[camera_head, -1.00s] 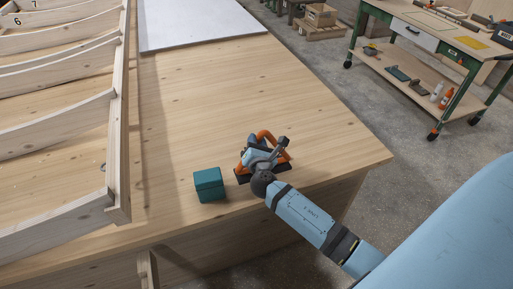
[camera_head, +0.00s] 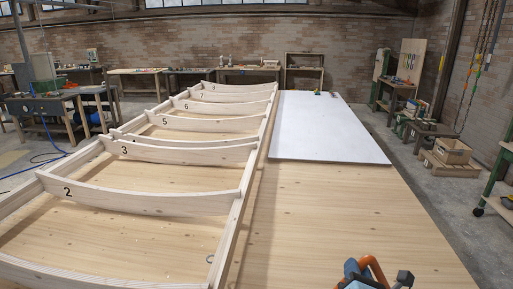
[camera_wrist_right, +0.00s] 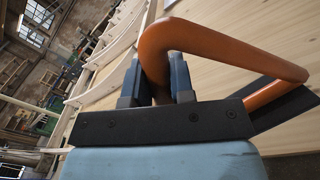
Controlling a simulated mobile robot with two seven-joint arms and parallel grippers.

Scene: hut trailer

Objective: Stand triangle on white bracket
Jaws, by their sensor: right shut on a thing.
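The triangle is an orange bent tube (camera_wrist_right: 225,42) that fills the upper right of the right wrist view. Its orange top (camera_head: 372,266) also shows at the bottom of the head view. My right gripper (camera_wrist_right: 160,75) is shut on the tube, with its blue fingers on either side of it. In the head view my right gripper (camera_head: 378,275) is cut off by the lower edge. A black strip (camera_wrist_right: 287,108) shows below the tube's right end; whether they touch is unclear. I cannot make out a white bracket. My left gripper is not in view.
A wooden frame with numbered curved ribs (camera_head: 165,200) covers the left of the big table (camera_head: 330,220). A white sheet (camera_head: 325,135) lies farther back, with small unclear items at its far end. The bare wood between sheet and gripper is clear.

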